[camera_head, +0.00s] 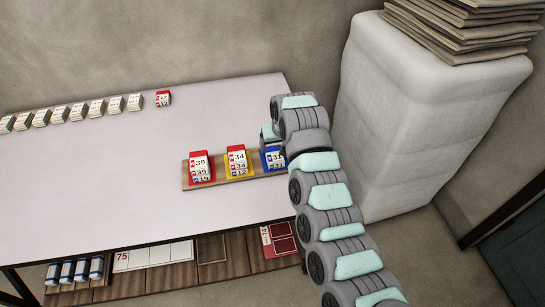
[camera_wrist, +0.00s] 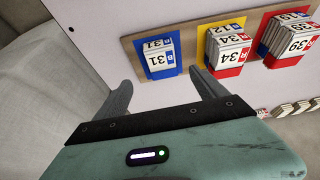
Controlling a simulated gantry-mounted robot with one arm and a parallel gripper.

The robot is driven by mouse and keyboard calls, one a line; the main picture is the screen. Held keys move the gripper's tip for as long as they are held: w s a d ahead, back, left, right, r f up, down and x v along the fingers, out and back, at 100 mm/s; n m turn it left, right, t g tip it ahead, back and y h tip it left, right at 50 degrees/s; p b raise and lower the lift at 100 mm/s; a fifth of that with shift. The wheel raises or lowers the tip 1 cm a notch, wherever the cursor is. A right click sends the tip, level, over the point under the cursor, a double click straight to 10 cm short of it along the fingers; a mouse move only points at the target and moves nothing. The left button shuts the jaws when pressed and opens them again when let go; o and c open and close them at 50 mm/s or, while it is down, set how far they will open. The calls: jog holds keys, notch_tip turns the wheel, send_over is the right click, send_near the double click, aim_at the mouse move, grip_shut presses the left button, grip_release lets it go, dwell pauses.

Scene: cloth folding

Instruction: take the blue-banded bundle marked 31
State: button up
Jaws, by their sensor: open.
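The blue-banded bundle marked 31 (camera_head: 274,158) stands at the right end of a wooden strip on the white table, partly hidden by my arm in the head view. In the wrist view the bundle (camera_wrist: 159,57) shows upside down, its blue band and "31" label clear. My gripper (camera_wrist: 162,84) is open and empty, its two grey fingers apart. The fingers point toward the bundle, one to each side of it in the picture. The bundle's near edge appears just beyond the fingertips, and I see no contact. In the head view the fingers are hidden behind my arm.
On the wooden strip (camera_wrist: 191,45) a yellow-banded bundle marked 34 (camera_head: 238,162) and a red-banded bundle marked 39 (camera_head: 201,167) stand beside it. Several pale bundles (camera_head: 78,112) and a red one (camera_head: 163,98) line the table's back. A padded white block (camera_head: 415,110) stands right.

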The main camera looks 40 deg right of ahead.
aim_at(274, 154)
jog(key=b+x, duration=0.1)
jog(key=x, duration=0.4)
jog(key=b+x, duration=0.2)
jog(key=shift+w+a+f, duration=0.2)
jog(key=shift+f, duration=0.1)
jog(key=shift+b+x, duration=0.5)
jog(key=shift+x, duration=0.3)
jog(key=shift+w+d, duration=0.1)
jog(key=shift+w, duration=0.05)
jog(key=shift+c, duration=0.4)
jog(key=c, duration=1.4)
